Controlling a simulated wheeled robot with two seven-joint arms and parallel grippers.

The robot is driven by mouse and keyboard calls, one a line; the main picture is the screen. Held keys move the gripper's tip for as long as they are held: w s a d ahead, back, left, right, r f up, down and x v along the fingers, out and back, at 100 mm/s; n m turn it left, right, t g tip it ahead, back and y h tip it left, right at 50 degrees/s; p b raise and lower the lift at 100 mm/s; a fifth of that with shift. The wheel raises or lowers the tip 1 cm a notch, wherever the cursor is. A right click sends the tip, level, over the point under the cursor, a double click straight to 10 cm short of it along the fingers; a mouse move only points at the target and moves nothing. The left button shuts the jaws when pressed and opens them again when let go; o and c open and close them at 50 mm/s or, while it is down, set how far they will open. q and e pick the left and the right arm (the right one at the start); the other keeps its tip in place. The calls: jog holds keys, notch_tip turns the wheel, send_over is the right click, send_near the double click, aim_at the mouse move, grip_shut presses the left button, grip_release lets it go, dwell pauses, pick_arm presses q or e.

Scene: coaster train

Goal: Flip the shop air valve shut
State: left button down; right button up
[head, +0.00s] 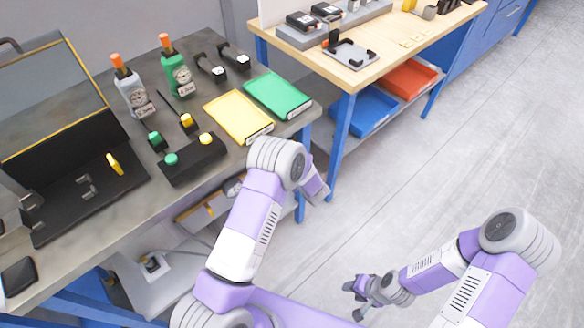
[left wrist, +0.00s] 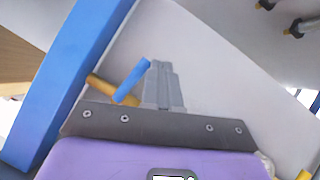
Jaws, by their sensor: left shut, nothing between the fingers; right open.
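In the left wrist view a blue lever (left wrist: 132,82) stands at a steep angle across a short brass-coloured pipe (left wrist: 100,87), which looks like the air valve. My left gripper (left wrist: 161,68) is shut and empty just right of the lever; I cannot tell whether they touch. The gripper's mount hides the lower part of the valve. In the head view my left arm bends down at the bench's right end, and its gripper and the valve do not show. My right gripper (head: 361,297) is open and empty, low over the floor.
A blue post (left wrist: 65,85) stands left of the valve in the left wrist view, with a pale panel (left wrist: 215,60) behind. The grey bench (head: 95,215) carries gauges, a black button box (head: 193,160), and yellow (head: 238,117) and green (head: 277,94) trays. The floor to the right is clear.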

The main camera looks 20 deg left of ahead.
dwell(0.3)
dwell(0.4)
pick_arm(q)
jog(key=s+d+p, duration=0.3)
jog(key=s, duration=0.9)
jog(key=shift+s+d+r, duration=0.25)
jog(key=shift+r, duration=0.2)
pick_arm(e)
jog(key=r, duration=0.1)
jog(key=s+r, duration=0.1)
jog(key=r, duration=0.1)
jog(key=shift+a, duration=0.15)
